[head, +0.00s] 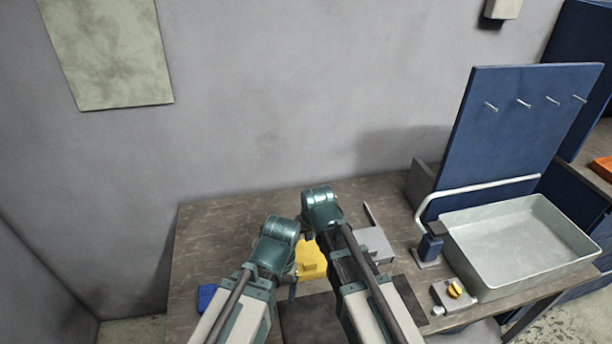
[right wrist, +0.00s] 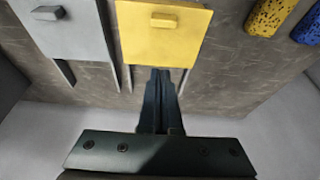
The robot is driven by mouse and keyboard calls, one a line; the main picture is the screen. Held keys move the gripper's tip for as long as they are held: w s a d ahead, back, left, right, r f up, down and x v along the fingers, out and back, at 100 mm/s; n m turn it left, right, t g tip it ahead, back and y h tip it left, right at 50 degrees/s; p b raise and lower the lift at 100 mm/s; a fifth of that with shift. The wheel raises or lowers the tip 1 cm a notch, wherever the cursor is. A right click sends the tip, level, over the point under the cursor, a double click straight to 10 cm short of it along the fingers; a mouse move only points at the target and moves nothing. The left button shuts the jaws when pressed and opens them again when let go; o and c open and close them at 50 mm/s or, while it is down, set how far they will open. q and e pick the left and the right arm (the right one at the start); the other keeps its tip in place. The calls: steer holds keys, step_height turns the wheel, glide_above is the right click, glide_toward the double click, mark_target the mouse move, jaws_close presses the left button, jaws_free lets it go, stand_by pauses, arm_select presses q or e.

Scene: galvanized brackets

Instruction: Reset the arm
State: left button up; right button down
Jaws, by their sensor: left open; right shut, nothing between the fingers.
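My left arm comes in low in the head view, and part of its gripper (head: 293,285) shows beside the yellow block-like piece; it is open. My right arm reaches over the table to the right of it, and its own links hide the right gripper there. In the right wrist view the right gripper (right wrist: 160,78) is shut and empty, its fingertips at the edge of a flat yellow piece with a raised tab (right wrist: 165,40). I cannot tell whether they touch it. The yellow piece also shows between my arms in the head view (head: 312,260).
A grey piece (head: 376,244) lies right of the yellow one on the brown table (head: 215,235). Further right are a metal tray (head: 520,240), a blue pegboard (head: 520,130) and a small box with a yellow knob (head: 455,292). Speckled yellow (right wrist: 268,14) and blue (right wrist: 309,27) pieces lie nearby.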

steer(key=s+d+f+g+h+b, duration=0.1)
steer(key=s+g, duration=0.1)
steer(key=s, duration=0.6)
steer(key=s+d+f+n+g+h+b, duration=0.1)
steer(key=s+d+f+g, duration=0.1)
steer(key=s, duration=0.6)
steer(key=shift+s+d+f+n, duration=0.15)
steer(key=shift+s+f+n, duration=0.15)
steer(key=shift+s, duration=0.1)
